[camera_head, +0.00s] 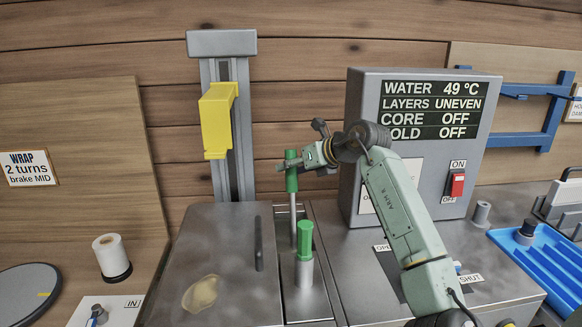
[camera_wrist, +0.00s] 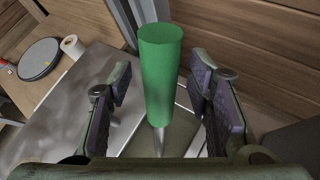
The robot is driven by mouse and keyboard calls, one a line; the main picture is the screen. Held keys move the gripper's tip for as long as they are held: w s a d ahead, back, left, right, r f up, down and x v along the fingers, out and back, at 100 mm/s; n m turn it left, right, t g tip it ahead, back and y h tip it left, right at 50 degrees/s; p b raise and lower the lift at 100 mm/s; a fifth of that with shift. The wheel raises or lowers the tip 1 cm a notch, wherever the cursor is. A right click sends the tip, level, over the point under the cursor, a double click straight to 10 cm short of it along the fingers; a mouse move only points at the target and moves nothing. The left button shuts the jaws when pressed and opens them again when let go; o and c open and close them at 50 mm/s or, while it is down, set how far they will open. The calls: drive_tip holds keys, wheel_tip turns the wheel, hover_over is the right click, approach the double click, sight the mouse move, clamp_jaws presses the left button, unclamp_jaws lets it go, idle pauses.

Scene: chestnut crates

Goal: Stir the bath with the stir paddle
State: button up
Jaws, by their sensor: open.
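The stir paddle shows its green handle (camera_head: 291,172) and a thin metal rod below it, upright in a narrow steel bay of the bench. The bath seems to be the grey steel tank (camera_head: 215,262) beside that bay, its top looking covered; I see no water. My gripper (camera_head: 297,165) is at the green handle, coming from the right. In the wrist view the handle (camera_wrist: 160,75) stands between the two spread fingers of my gripper (camera_wrist: 162,90), with gaps on both sides. The rod's lower end is hidden.
A second green-topped metal cylinder (camera_head: 305,240) stands close in front of the paddle. A yellow bracket (camera_head: 217,120) hangs on a grey column behind. The control box (camera_head: 358,120) reads water 49 °C, layers uneven, core off. A white roll (camera_head: 112,257) stands at left.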

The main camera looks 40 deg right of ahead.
drive_tip(key=v, duration=1.1)
drive_tip(key=shift+w, duration=0.1)
idle(1.9)
